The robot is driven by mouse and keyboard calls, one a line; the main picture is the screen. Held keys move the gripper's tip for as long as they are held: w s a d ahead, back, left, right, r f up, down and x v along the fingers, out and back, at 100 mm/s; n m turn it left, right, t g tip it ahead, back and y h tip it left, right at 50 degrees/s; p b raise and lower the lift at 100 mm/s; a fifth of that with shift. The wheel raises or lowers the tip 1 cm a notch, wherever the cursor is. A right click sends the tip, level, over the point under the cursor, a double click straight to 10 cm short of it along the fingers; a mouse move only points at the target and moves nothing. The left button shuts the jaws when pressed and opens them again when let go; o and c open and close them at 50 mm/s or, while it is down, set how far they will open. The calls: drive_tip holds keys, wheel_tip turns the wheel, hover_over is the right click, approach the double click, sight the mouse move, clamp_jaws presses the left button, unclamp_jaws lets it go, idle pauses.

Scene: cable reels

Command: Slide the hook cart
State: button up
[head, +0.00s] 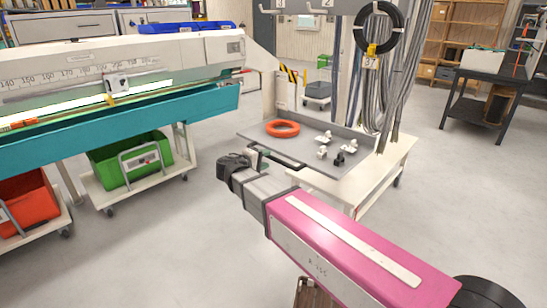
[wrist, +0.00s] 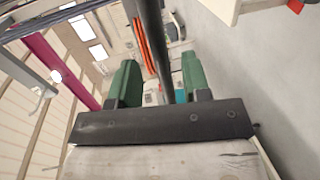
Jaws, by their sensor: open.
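The hook cart (head: 362,187) stands at centre right in the head view, white-framed with a grey tray top.
An orange ring (head: 282,128) and small white and black parts lie on the cart's tray. A teal-and-white measuring bench (head: 120,124) stands left, with a green bin (head: 130,160) on a trolley below. A dark table (head: 500,76) stands at back right. Grey floor is clear between.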

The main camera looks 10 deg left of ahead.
drive_tip(key=shift+x, duration=2.75)
clamp_jaws()
